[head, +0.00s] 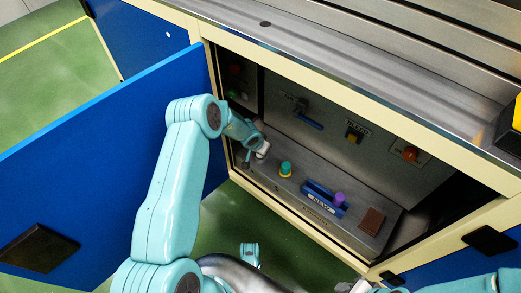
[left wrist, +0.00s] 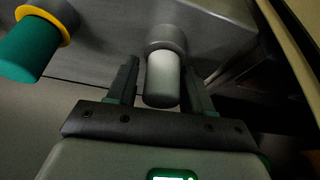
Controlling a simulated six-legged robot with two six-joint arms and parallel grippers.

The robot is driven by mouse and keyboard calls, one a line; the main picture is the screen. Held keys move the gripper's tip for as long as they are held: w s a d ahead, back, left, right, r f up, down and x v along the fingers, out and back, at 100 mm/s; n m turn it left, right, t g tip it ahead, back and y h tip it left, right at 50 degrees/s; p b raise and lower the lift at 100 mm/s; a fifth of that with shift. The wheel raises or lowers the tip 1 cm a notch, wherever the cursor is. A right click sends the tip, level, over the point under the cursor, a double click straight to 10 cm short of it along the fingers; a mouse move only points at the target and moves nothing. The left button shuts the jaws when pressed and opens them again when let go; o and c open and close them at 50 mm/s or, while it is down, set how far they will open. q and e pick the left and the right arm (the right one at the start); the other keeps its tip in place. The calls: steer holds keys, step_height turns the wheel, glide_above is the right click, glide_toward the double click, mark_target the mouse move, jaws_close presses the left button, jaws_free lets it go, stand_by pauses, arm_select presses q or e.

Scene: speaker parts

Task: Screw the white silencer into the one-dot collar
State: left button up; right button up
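The white silencer (left wrist: 162,78) is a short white cylinder with its far end at a grey collar (left wrist: 166,40) on the metal unit. I cannot see dots on the collar or tell how deep the silencer sits. My left gripper (left wrist: 162,80) has one finger on each side of the silencer, with narrow gaps visible, so it looks open around it. In the head view the left gripper (head: 252,150) is at the left end of the shelf, beside the white silencer (head: 263,149). Part of my right arm shows at the bottom right; its fingers are not clear.
A teal cylinder with a yellow ring (head: 285,169) stands to the right. Beyond it are a blue holder (head: 322,198) with a purple piece (head: 339,199) and a brown block (head: 371,221). The cabinet frame and open blue door (head: 100,160) bound the opening.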

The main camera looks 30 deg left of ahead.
arm_select(q)
steer(key=shift+d, duration=0.1)
stand_by(0.5)
steer(key=n+y, duration=0.1)
steer(key=n, duration=0.1)
steer(key=n+y, duration=0.1)
steer(key=n, duration=0.2)
steer(key=shift+n+g, duration=0.3)
steer(key=shift+a+n+y, duration=0.3)
steer(key=shift+n+y, duration=0.1)
steer(key=shift+n, duration=0.4)
steer(key=c, duration=0.5)
steer(key=m+h, duration=0.1)
steer(key=m, duration=0.2)
steer(key=shift+d+m, duration=0.15)
steer(key=shift+m, duration=0.25)
steer(key=shift+w+d+m+h, duration=0.15)
steer(key=shift+m+h, duration=0.3)
steer(key=shift+m, duration=0.4)
steer(key=shift+s+d+m+h, duration=0.1)
steer(key=shift+m+h, duration=0.35)
steer(key=shift+m, duration=0.4)
steer(key=o, duration=0.5)
steer(key=shift+w, duration=0.1)
